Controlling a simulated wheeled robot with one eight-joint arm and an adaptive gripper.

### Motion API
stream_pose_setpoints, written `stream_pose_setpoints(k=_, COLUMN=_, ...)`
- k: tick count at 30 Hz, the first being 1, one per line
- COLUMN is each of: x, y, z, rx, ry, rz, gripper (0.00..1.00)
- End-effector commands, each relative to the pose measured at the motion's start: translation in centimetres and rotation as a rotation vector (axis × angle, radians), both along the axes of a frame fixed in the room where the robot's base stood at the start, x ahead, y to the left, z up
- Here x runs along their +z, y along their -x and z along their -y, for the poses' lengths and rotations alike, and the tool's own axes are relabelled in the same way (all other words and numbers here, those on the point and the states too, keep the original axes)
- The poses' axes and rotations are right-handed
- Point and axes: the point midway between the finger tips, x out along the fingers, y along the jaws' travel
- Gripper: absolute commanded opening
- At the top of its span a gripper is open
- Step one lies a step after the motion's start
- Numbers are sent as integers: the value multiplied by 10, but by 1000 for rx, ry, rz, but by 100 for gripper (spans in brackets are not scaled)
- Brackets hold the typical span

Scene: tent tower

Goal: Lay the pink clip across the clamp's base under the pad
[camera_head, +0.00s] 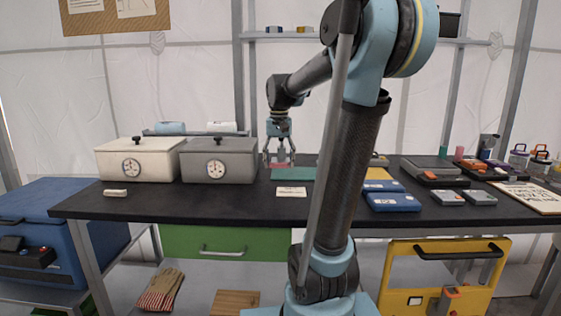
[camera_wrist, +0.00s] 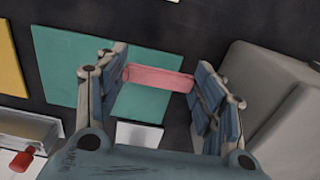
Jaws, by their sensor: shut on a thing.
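The pink clip (camera_wrist: 160,78) is a flat pink bar held between the two fingers of my gripper (camera_wrist: 160,84). I cannot tell if the clip touches the mat. A grey metal piece (camera_wrist: 28,124) with a red knob (camera_wrist: 21,160), possibly the clamp, shows at the lower left of the wrist view. Its base and pad cannot be made out. In the head view my arm hides much of that area.
A grey box (camera_head: 218,160) stands close beside my gripper, with a white box (camera_head: 140,160) further left. A yellow mat (camera_wrist: 10,62) lies across from the box. Blue cases (camera_head: 393,202) and grey devices (camera_head: 448,197) fill the right. The front left tabletop is mostly clear.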

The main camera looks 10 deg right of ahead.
Motion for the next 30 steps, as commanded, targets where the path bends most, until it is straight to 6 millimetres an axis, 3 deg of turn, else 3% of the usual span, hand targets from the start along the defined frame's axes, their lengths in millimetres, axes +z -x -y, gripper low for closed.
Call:
stream_pose_setpoints(k=21, x=0, y=-123, z=29, rx=-9, ry=0, rz=0, gripper=50)
stream_pose_setpoints(k=30, x=0, y=-152, z=35, rx=-10, ry=0, rz=0, gripper=50)
